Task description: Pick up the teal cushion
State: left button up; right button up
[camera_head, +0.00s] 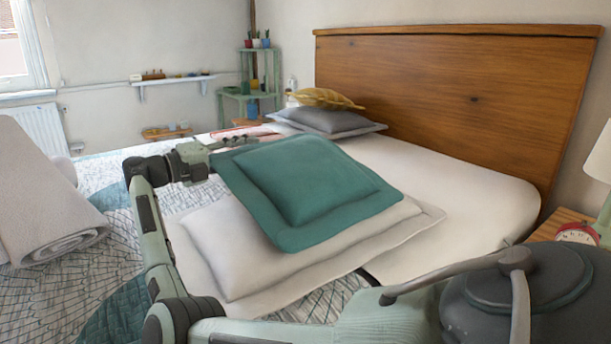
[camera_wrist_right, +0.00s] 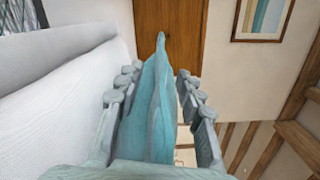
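The teal cushion (camera_head: 312,182) lies on top of a pale cushion on the bed, its left corner toward my right gripper. My right gripper (camera_head: 222,146) is at that left corner in the head view. In the right wrist view the teal cushion (camera_wrist_right: 150,115) stands edge-on between the two fingers of my right gripper (camera_wrist_right: 160,72). The fingers are spread, with gaps beside the cloth near their tips; closer in, the cushion fills most of the space. My left gripper is not in view.
A pale cushion (camera_head: 232,268) lies under the teal one. Grey and yellow cushions (camera_head: 325,120) lie at the wooden headboard (camera_head: 455,105). A rolled beige blanket (camera_head: 45,215) is at left. A red clock (camera_head: 576,234) stands on the right nightstand.

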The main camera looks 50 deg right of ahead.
jog(key=shift+c, duration=0.5)
grip_shut()
jog(key=shift+r, duration=0.15)
